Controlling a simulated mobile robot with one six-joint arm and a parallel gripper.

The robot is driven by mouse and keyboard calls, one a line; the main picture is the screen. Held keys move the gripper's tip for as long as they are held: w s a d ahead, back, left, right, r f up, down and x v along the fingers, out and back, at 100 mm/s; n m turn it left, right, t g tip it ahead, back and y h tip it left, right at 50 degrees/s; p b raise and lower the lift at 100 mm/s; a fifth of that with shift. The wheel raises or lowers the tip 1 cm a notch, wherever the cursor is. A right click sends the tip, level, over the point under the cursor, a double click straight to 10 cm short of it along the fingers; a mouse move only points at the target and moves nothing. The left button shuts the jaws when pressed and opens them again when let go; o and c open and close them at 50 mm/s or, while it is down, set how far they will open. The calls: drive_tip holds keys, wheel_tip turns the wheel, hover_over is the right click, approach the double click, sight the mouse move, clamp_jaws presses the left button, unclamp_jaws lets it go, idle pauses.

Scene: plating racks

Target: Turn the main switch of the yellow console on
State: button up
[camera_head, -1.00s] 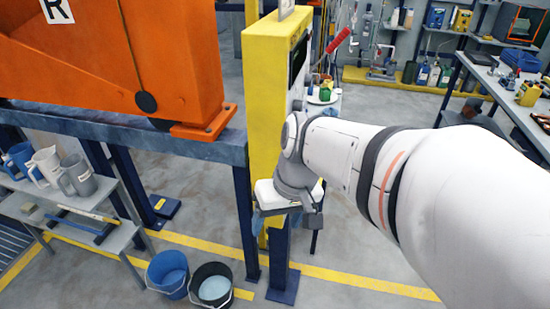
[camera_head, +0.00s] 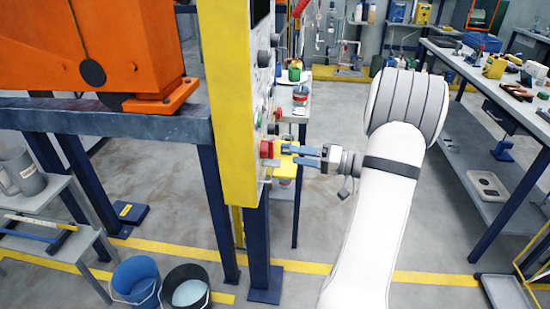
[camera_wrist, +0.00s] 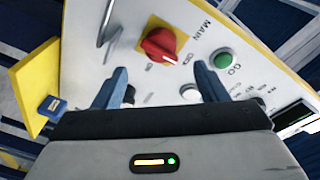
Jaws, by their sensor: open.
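The yellow console (camera_head: 228,100) stands upright in the middle of the head view, its grey panel facing right. Its main switch is a red rotary knob on a yellow square plate; it shows in the head view (camera_head: 266,148) and large in the wrist view (camera_wrist: 160,43), beside the printed word MAIN. I cannot read for sure which position the knob points to. My gripper (camera_head: 284,155) is open and empty, facing the panel just right of the knob. In the wrist view its two blue fingers (camera_wrist: 162,86) stand apart, with the knob between and beyond them.
A green GO button (camera_wrist: 221,61) and a white button (camera_wrist: 190,93) sit beside the switch. Blue and black buckets (camera_head: 186,290) stand on the floor, left. A workbench (camera_head: 450,60) is at right.

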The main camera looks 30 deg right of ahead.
sight(267, 150)
drive_tip(key=x, duration=0.7)
drive_tip(key=shift+w+a+p, duration=0.15)
drive_tip(key=shift+a+p, duration=0.05)
drive_tip(key=shift+p, duration=0.25)
drive_tip(key=shift+r, duration=0.1)
drive_tip(key=c, duration=0.9)
